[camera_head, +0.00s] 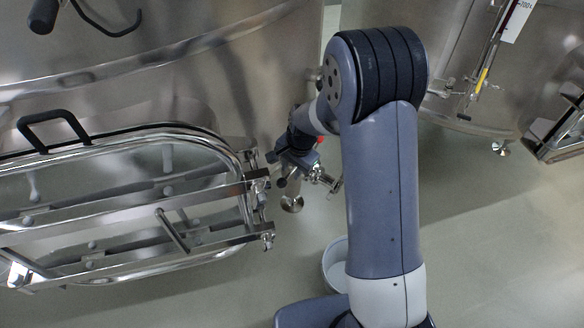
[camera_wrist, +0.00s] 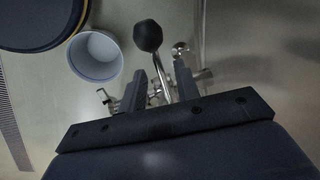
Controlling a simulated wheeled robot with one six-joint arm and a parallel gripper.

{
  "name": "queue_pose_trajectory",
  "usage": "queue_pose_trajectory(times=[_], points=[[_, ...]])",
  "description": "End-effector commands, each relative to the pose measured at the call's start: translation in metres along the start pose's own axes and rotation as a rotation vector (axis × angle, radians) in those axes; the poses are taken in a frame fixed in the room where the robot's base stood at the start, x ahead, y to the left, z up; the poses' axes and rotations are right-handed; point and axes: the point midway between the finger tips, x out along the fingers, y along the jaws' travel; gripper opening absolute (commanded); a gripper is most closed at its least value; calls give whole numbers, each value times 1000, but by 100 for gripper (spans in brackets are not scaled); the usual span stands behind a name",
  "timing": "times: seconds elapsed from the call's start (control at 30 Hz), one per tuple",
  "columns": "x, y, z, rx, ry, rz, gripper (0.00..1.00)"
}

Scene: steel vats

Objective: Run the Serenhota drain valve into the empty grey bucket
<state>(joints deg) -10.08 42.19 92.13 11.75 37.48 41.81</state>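The drain valve (camera_head: 318,177), a small steel fitting, sits low on the large steel vat at left; no name on it is readable. In the wrist view a steel lever with a black knob (camera_wrist: 148,36) rises between the fingers of my gripper (camera_wrist: 159,68). The gripper is open, one finger on each side of the lever rod, with no clear contact. In the head view my gripper (camera_head: 287,164) is beside the valve, partly hidden by my arm. The grey bucket (camera_head: 334,266) stands on the floor, partly behind my arm. It looks empty in the wrist view (camera_wrist: 96,56).
The large vat (camera_head: 230,70) has a steel-framed hatch (camera_head: 130,200) protruding at left. A second vat (camera_head: 440,60) with a gauge tube stands at the back right. A vat foot (camera_head: 292,204) is near the valve. The floor at right is mostly clear.

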Motion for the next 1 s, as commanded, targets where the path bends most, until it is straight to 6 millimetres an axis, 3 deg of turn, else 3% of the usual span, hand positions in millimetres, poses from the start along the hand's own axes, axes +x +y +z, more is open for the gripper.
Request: queue_pose_trajectory(times=[0.4, 1.0], points=[[0, 0, 0, 0, 0, 0, 0], [0, 2, 0, -17, -3, 1, 0]])
